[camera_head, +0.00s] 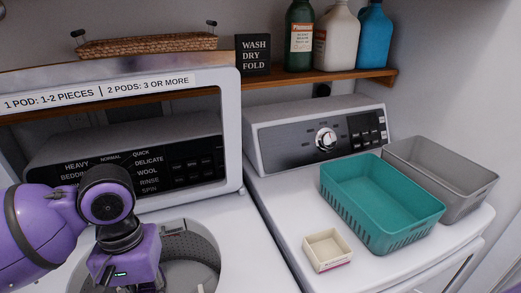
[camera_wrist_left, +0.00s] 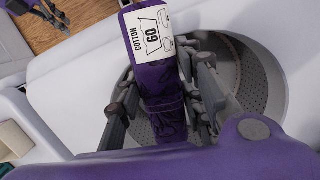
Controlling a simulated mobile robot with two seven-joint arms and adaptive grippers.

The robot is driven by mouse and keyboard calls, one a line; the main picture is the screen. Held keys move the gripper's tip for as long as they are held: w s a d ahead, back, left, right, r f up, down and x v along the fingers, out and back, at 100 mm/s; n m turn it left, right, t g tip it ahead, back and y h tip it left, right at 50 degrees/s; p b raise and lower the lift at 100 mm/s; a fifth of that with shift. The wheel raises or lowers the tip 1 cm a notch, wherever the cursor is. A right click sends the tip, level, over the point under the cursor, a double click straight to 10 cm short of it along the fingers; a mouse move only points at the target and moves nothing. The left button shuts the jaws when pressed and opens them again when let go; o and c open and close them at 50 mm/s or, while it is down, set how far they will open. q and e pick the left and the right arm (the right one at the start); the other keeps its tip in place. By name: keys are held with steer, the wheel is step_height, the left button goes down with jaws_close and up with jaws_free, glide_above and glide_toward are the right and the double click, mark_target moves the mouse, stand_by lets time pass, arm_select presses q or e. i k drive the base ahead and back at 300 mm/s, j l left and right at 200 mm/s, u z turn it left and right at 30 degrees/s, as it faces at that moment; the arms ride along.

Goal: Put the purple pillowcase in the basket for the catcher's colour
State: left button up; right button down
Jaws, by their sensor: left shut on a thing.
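My left gripper (camera_wrist_left: 165,105) is shut on the purple pillowcase (camera_wrist_left: 160,85), a dark purple bundle with a white tag reading "COTTON 60". It is above the open washer drum (camera_head: 190,247), which also shows behind it in the left wrist view (camera_wrist_left: 245,75). In the head view my arm hides the fingers and cloth. The teal basket (camera_head: 395,222) and the grey basket (camera_head: 455,175) stand side by side on the dryer. A small open cream box (camera_head: 327,250) with a pinkish lower edge lies in front of the teal basket. My right gripper (camera_wrist_left: 38,10) shows partly at the left wrist view's top left; its opening is unclear.
The washer's raised lid (camera_head: 232,130) stands behind my left arm. The dryer's control panel (camera_head: 320,138) rises behind the baskets. A shelf (camera_head: 345,76) above holds bottles, a sign (camera_head: 254,55) and a wicker tray (camera_head: 150,45). The dryer top left of the cream box is clear.

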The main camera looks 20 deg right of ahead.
mark_target(370, 209)
steer(key=k+l+z, duration=0.1)
steer(key=l, duration=0.25)
steer(key=k+l+z, duration=0.1)
steer(key=l, duration=0.25)
steer(key=k+l, duration=0.15)
steer(key=l, duration=0.2)
steer(key=k+l+z, duration=0.15)
steer(key=l, duration=0.2)
steer(key=i+l+z, duration=0.1)
steer(key=l, duration=0.35)
steer(key=i+l+z, duration=0.15)
steer(key=l, duration=0.25)
